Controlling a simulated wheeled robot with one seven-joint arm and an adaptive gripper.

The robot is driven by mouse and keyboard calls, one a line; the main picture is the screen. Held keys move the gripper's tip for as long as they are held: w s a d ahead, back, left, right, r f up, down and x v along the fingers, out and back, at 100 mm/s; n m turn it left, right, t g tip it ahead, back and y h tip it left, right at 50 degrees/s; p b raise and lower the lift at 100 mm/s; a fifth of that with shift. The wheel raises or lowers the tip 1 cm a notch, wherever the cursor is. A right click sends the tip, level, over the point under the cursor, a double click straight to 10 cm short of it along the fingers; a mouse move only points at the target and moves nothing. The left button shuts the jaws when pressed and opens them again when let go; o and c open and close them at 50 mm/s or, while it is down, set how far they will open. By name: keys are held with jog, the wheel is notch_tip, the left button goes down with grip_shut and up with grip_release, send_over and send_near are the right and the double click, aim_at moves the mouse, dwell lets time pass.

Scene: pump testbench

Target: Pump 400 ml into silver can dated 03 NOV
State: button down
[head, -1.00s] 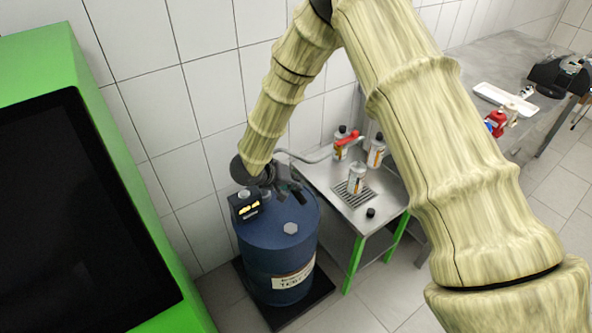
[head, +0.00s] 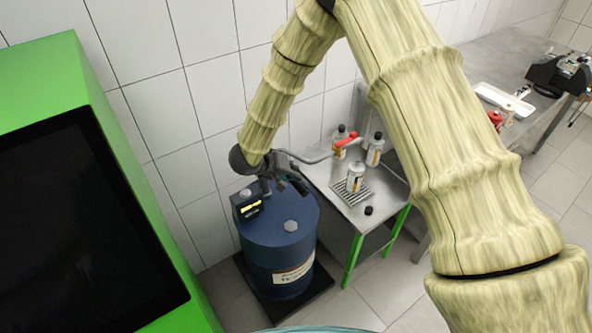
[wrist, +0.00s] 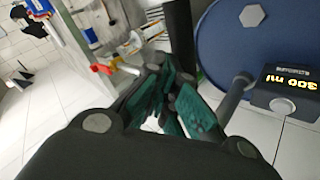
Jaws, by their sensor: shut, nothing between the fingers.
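My gripper (head: 285,175) is beside the pump unit (head: 247,204) on top of the blue drum (head: 277,245). In the wrist view its green-padded fingers (wrist: 178,100) are shut and empty. The pump's display (wrist: 291,79) seems to read 300 ml, with a round grey button (wrist: 282,105) below it. An uncapped silver can (head: 355,178) stands on the drip grate (head: 349,194) of the small steel table. The red-handled spout (head: 347,139) is above and behind it. Two black-capped cans, one left (head: 340,145) and one right (head: 375,151), stand at the back. Dates are too small to read.
A loose black cap (head: 369,211) lies at the small table's front edge (head: 360,224). A green cabinet with a dark screen (head: 70,200) fills the left. A longer steel bench (head: 490,65) with a white tray (head: 503,99) is at the right. The tiled wall is close behind the drum.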

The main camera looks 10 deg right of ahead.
jog(key=shift+w+a+r+p, duration=0.1)
jog(key=shift+w+r+p, duration=0.05)
jog(key=shift+r+p, duration=1.05)
jog(key=shift+w+r+p, duration=0.1)
jog(key=shift+r+p, duration=0.85)
jog(key=shift+r, duration=0.35)
jog(key=r, duration=0.5)
jog(key=shift+w+a+p, duration=0.1)
jog(key=shift+w+p, duration=0.1)
jog(key=shift+p, duration=0.2)
